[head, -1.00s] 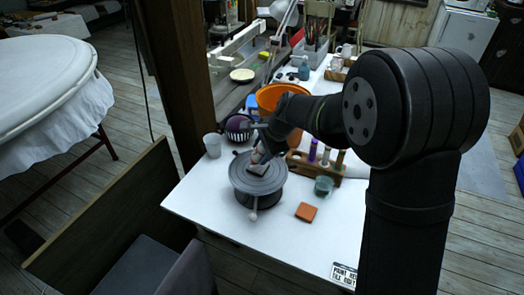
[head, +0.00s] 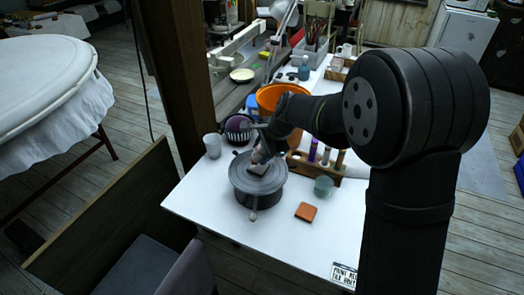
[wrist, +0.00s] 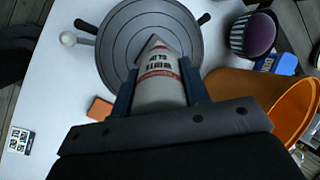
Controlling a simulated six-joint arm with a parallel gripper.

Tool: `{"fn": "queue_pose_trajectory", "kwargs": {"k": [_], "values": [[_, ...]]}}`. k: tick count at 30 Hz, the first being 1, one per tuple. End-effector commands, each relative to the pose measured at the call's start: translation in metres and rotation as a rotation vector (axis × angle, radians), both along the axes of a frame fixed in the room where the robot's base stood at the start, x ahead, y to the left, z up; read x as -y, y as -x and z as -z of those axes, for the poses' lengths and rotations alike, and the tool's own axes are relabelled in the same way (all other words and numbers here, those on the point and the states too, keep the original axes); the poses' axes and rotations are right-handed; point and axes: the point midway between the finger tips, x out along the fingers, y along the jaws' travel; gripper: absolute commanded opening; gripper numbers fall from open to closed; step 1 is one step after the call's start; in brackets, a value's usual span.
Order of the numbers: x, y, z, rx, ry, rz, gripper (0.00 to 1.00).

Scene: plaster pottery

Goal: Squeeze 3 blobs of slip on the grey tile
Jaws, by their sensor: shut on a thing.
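The grey tile (head: 257,169) lies on a dark grey round turntable (head: 262,187). In the wrist view, a corner of the tile (wrist: 150,43) shows past the bottle, over the ringed turntable top (wrist: 118,40). My gripper (head: 264,152) is shut on a white slip bottle (wrist: 158,82) with dark lettering and a red band. The bottle (head: 258,157) points down, its tip end at or just above the tile. I cannot tell whether it touches. The bottle and fingers hide much of the tile in the wrist view, and no blobs can be made out on it.
A wooden rack (head: 327,171) with bottles, a green cup (head: 323,187) and an orange sponge-like block (head: 306,212) are at right.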

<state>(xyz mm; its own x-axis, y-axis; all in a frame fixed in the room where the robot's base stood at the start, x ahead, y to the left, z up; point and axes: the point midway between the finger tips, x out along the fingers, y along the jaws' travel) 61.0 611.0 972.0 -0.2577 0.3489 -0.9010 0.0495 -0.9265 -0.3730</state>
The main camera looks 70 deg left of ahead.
Motion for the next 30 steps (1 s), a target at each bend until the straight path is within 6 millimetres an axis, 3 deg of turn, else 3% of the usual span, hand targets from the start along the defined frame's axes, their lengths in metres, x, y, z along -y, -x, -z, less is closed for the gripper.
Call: {"fn": "queue_pose_trajectory", "kwargs": {"k": [13, 24, 30], "values": [[0.000, 0.000, -0.002, 0.000, -0.001, 0.000, 0.36], [-0.001, 0.000, -0.034, 0.001, -0.003, 0.000, 0.36], [0.000, 0.000, -0.041, 0.000, 0.000, 0.000, 0.36]]}}
